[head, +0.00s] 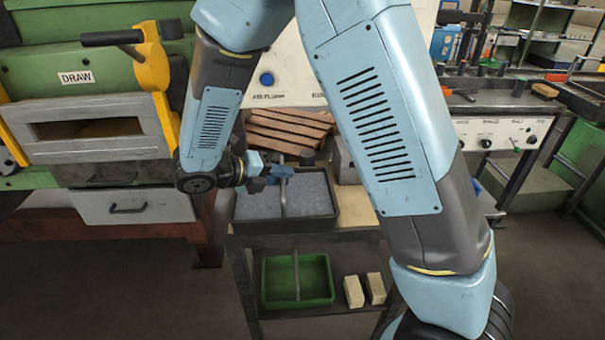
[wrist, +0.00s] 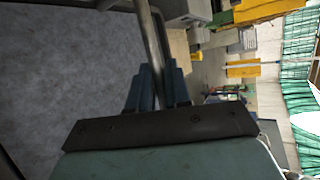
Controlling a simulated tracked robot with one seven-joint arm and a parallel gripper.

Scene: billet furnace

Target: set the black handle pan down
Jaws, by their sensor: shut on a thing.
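The black handle pan (head: 330,219) is a dark rectangular tray with a grey, granular-looking inside and a metal bar handle rising over its middle. It is at or just above the top of a small bench (head: 357,216); I cannot tell whether its base touches. My gripper (head: 281,172) is shut on the bar handle, above the pan. In the wrist view, the bar runs between my gripper's blue fingers (wrist: 157,88), and the pan's grey inside (wrist: 70,65) fills the left. The pan looks about level. Its underside is hidden.
A green handle pan (head: 297,303) and two pale blocks (head: 364,290) sit on the lower shelf. Reddish-brown bars (head: 290,130) lie behind the black pan. A furnace with a DRAW label (head: 76,77) stands at left. A bench with knobs (head: 500,135) is at right.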

